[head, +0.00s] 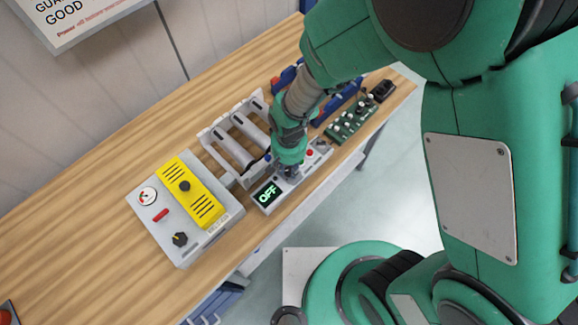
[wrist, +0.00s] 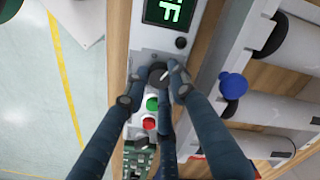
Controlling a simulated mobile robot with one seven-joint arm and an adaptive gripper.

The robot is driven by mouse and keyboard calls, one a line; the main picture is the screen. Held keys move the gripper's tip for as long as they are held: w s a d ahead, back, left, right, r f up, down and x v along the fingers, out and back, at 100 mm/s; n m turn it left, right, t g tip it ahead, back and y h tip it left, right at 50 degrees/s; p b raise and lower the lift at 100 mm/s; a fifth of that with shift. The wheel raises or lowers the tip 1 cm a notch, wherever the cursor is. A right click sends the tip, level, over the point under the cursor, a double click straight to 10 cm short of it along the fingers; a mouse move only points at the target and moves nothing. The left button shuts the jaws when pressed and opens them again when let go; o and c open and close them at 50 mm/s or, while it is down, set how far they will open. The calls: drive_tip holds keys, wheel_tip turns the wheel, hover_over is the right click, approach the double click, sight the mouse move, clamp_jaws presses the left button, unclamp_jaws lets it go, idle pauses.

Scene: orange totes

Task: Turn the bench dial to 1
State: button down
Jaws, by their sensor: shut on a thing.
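The bench dial (wrist: 157,73) is a dark round knob with a pale pointer mark, on a narrow grey panel (head: 272,204) at the bench's front edge. The panel's display (head: 267,195) reads OFF in green; only its end shows in the wrist view. My gripper (head: 288,171) reaches down onto the panel, and its dark fingers (wrist: 158,84) close around the dial, touching it. The dial is hidden under my gripper in the head view. A green button (wrist: 152,104) and a red button (wrist: 149,123) sit beyond the dial, under the fingers.
A grey box with a yellow cover (head: 190,192) and its own black knob (head: 180,239) stands left of the panel. A roller rack (head: 232,150) is close behind it. A green circuit board (head: 350,122) lies to the right. Floor is open in front.

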sight(289, 170)
idle(0.3)
drive_tip(key=c, duration=1.4)
unclamp_jaws()
drive_tip(key=shift+c, duration=0.2)
drive_tip(key=shift+r, duration=0.1)
wheel_tip(289, 170, up, 12)
